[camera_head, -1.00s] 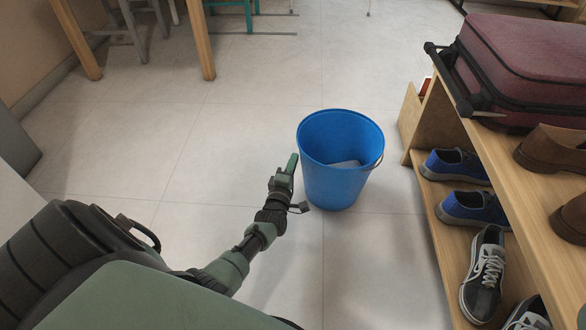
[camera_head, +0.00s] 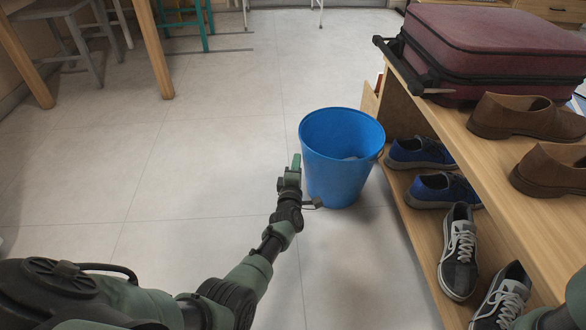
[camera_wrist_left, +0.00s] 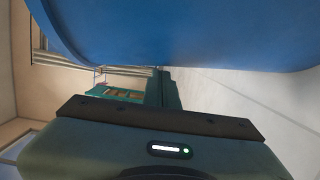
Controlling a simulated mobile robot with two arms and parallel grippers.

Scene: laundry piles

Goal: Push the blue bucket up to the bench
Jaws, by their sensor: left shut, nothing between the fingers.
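The blue bucket (camera_head: 343,178) stands upright on the floor in the head view, with something pale inside. The wooden bench (camera_head: 486,165) is to its right. The bucket's right rim comes close to the bench front in the picture; I cannot tell if they touch. My left gripper (camera_head: 295,164) is shut and empty, at the bucket's left side, touching or very near its wall. In the left wrist view, the bucket wall (camera_wrist_left: 190,35) fills the top, just above the shut left gripper (camera_wrist_left: 163,90). My right gripper is not in view.
A dark red suitcase (camera_head: 490,50) and brown shoes (camera_head: 525,117) are on the bench top. Blue shoes (camera_head: 440,189) and dark sneakers (camera_head: 459,250) sit on its lower shelf. Table legs and stools (camera_head: 72,45) stand at the back left. The floor left of the bucket is clear.

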